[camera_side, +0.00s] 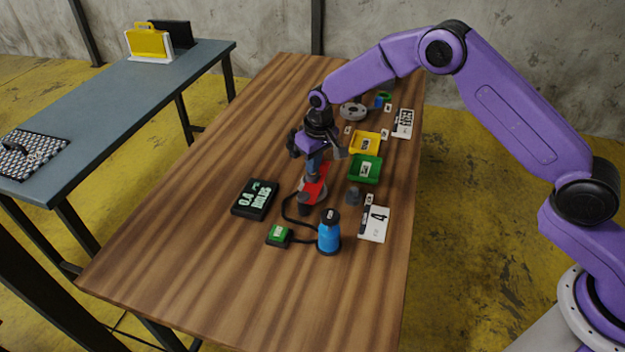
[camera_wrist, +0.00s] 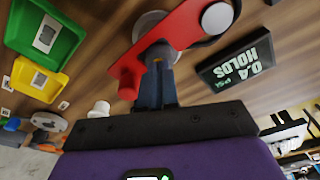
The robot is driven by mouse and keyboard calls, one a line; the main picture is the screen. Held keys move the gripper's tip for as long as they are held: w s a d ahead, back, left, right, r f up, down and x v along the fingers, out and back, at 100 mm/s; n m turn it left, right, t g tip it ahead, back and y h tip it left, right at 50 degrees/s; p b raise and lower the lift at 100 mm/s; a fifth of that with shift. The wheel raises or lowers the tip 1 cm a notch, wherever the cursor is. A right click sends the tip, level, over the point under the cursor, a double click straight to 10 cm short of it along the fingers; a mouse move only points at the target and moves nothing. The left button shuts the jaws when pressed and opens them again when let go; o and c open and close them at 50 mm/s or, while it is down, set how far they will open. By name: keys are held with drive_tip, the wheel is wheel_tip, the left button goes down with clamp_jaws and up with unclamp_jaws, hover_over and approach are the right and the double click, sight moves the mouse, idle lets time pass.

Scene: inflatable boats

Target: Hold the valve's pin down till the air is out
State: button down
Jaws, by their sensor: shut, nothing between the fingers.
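A red piece (camera_side: 317,187) lies on a round grey base on the wooden table; it also fills the upper middle of the wrist view (camera_wrist: 185,30). A round grey knob sits at one end of it. My gripper (camera_side: 313,177) is over the piece, pointing down, with its fingers shut and nothing between them. In the wrist view its fingertips (camera_wrist: 158,62) end at the red piece's edge. The valve's pin is hidden; I cannot tell whether the tips touch it. A black display (camera_side: 255,199) reads "0.4 PSI HOLDS"; it also shows in the wrist view (camera_wrist: 235,63).
A dark hose runs by a blue bottle (camera_side: 329,238) and a small green-topped box (camera_side: 278,235). A green tray (camera_side: 378,178), a yellow tray (camera_side: 376,151), a card marked 4 (camera_side: 375,230) and a small grey part (camera_side: 354,196) stand to the right. The table's near end is clear.

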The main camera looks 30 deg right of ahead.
drive_tip(key=shift+r, duration=0.1)
idle(0.3)
drive_tip(key=shift+r, duration=2.5)
drive_tip(key=shift+s+r, duration=0.25)
drive_tip(key=s+d+r+n+g, duration=0.15)
drive_tip(key=s+r, duration=0.35)
drive_tip(key=s, duration=0.5)
drive_tip(key=s+r+n+t, duration=0.1)
drive_tip(key=s+r+n, duration=0.3)
drive_tip(key=s, duration=0.7)
drive_tip(key=s+d+r+n, duration=0.1)
drive_tip(key=s+d+n, duration=0.1)
drive_tip(key=s+d, duration=0.5)
drive_tip(key=s+d+r+n+g, duration=0.1)
drive_tip(key=s+d, duration=0.5)
drive_tip(key=s, duration=0.9)
drive_tip(key=shift+d+n, duration=0.35)
drive_tip(key=shift+n, duration=0.2)
